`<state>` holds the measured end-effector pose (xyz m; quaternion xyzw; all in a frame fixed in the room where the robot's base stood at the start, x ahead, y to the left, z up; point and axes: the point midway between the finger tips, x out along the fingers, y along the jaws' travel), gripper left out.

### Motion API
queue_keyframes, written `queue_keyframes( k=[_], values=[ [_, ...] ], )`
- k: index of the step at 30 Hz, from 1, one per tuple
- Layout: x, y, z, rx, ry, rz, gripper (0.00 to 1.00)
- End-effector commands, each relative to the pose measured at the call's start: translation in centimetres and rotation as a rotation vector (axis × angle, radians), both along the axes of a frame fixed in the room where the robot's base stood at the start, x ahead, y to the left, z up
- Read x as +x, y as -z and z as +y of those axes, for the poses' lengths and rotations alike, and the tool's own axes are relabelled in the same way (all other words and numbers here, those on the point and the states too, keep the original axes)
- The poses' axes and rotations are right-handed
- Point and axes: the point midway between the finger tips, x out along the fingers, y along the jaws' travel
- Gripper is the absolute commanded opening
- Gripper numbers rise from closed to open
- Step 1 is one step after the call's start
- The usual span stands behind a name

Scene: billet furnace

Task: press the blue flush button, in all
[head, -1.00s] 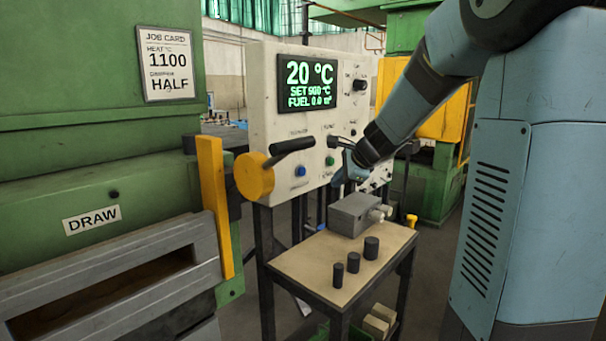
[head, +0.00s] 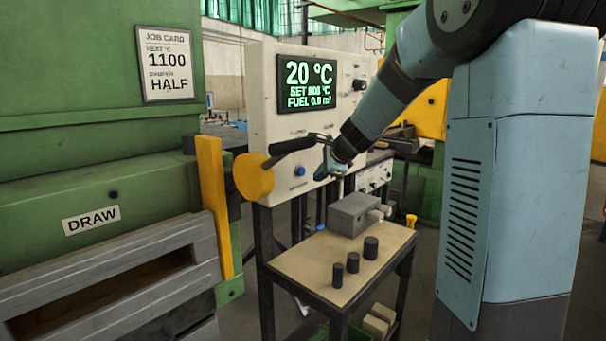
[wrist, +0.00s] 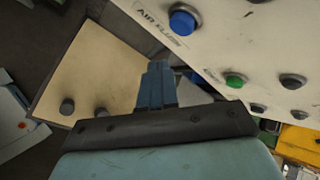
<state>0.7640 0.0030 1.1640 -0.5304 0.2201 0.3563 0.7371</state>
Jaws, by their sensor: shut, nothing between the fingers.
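The blue flush button (head: 300,171) sits low on the cream control panel (head: 262,110), right of the yellow disc in the head view. In the wrist view the blue button (wrist: 182,22) shows at the top beside a partly readable label, "AIR FLU…". My gripper (head: 320,176) is just right of the button in the head view, in front of the panel. In the wrist view my gripper (wrist: 157,68) has its blue fingers shut together and empty, with the button above and right of the tips. The fingers appear apart from the button.
A green button (wrist: 235,80) and dark knobs (wrist: 293,81) sit along the panel. A black lever (head: 294,145) with a yellow disc (head: 254,176) projects at its left. Below stands a small table (head: 300,262) with a grey box (head: 352,214) and dark cylinders (head: 371,247).

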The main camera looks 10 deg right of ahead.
Motion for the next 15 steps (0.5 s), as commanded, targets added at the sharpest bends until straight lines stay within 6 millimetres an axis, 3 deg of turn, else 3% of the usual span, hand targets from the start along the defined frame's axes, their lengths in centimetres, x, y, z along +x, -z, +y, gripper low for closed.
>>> queue_keyframes(
  k=[6, 15],
  values=[
    [1.5, 0.0, 1.1, 0.000, -0.002, 0.000, 0.00],
    [2.1, 0.1, 1.6, 0.000, -0.001, 0.002, 0.00]
  ],
)
